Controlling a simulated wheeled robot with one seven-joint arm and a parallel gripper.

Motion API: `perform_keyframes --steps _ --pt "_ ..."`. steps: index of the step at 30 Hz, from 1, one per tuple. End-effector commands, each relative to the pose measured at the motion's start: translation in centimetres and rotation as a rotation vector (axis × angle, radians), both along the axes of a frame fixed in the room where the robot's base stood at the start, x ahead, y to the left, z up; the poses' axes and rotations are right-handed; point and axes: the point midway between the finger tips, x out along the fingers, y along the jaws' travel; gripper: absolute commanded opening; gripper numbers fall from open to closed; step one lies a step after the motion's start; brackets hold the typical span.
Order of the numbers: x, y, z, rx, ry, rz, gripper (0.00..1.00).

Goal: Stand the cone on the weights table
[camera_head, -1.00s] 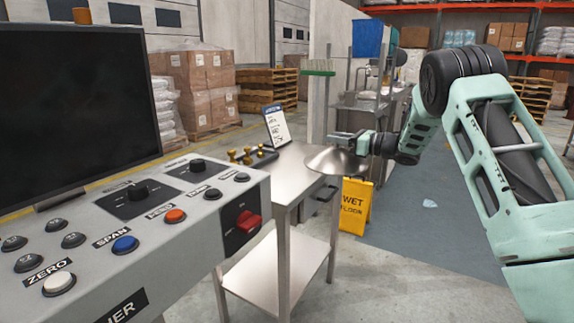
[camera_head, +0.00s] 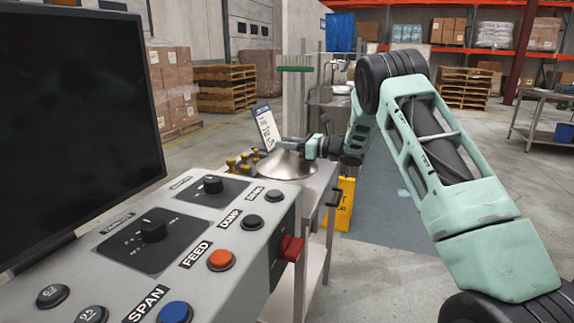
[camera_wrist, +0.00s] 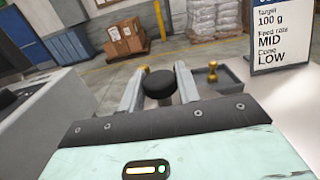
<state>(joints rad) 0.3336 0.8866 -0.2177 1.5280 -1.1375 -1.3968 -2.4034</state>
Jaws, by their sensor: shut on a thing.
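The cone (camera_head: 287,167) is a wide, shiny metal disc-like shape with a black knob (camera_wrist: 159,83) on top. My gripper (camera_head: 291,143) is shut on this knob; in the wrist view both fingers (camera_wrist: 158,77) flank it. The cone looks about level, over the weights table (camera_head: 324,178), a steel table with a lower shelf. I cannot tell whether its rim touches the tabletop. The brass weights (camera_head: 245,161) stand on the table to the cone's left, and one shows in the wrist view (camera_wrist: 212,71). The cone's body is hidden below the gripper in the wrist view.
A card on a stand (camera_head: 266,127) is at the table's back, close to my gripper. The control console (camera_head: 190,225) with a dark screen (camera_head: 75,125) fills the near left. Floor farther right is open.

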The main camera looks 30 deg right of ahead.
Motion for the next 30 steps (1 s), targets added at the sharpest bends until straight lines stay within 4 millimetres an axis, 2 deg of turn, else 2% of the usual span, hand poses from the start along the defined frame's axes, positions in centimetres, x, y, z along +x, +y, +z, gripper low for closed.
perform_keyframes --steps 3,11,16,23,24,25,26,30 --pt "0.0 0.0 -1.7 0.001 -0.002 0.0 0.0" --pt "0.0 0.0 -3.7 0.002 -0.004 0.0 0.0" --pt "0.0 0.0 -6.1 0.003 -0.002 0.0 0.0" --pt "0.0 0.0 -6.5 0.0 -0.005 0.0 0.0" --pt "0.0 0.0 -6.7 0.0 -0.001 0.0 0.39" --pt "0.0 0.0 -6.7 0.0 -0.001 0.0 0.47" --pt "0.0 0.0 -6.7 0.0 -0.001 0.0 0.55" --pt "0.0 0.0 -6.7 0.0 -0.001 0.0 0.55"
